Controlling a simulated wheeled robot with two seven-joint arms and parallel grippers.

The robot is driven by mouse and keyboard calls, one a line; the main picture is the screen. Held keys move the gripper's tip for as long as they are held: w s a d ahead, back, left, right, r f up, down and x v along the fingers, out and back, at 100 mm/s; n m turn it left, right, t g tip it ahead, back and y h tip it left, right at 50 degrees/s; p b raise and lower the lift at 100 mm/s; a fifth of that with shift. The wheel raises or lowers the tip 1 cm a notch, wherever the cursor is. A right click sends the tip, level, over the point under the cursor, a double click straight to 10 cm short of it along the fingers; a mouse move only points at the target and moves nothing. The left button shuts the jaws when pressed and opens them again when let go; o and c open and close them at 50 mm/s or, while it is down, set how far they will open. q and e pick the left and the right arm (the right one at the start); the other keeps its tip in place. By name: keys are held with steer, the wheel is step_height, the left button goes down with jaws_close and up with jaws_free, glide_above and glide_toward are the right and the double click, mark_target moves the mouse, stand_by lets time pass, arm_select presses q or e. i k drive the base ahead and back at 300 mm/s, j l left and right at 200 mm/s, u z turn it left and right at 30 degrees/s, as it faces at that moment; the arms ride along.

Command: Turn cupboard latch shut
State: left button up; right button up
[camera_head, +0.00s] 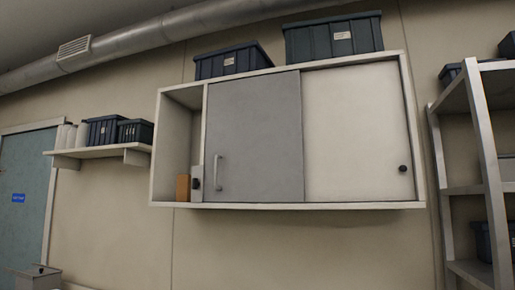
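A white wall cupboard (310,205) hangs in the middle of the view. Its grey sliding door (256,140) has a vertical bar handle (217,172) near its left edge. A pale sliding door (358,130) with a round dark knob (403,168) covers the right part. A small dark fitting on a light plate (196,180), perhaps the latch, sits just left of the grey door; it is too small to tell how it is turned. The left bay (176,140) of the cupboard is open. Neither of my grippers is in view.
A small brown box (183,188) stands in the open bay. Dark bins (333,37) sit on top of the cupboard. A wall shelf (97,153) holds bins at left, beside a blue-green door (24,190). A rack (483,150) stands at right. The wall below the cupboard is clear.

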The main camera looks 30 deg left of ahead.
mark_target(195, 182)
steer(key=u, duration=1.05)
steer(key=i+j+z, duration=0.1)
steer(key=i+j, duration=0.25)
steer(key=i, duration=0.2)
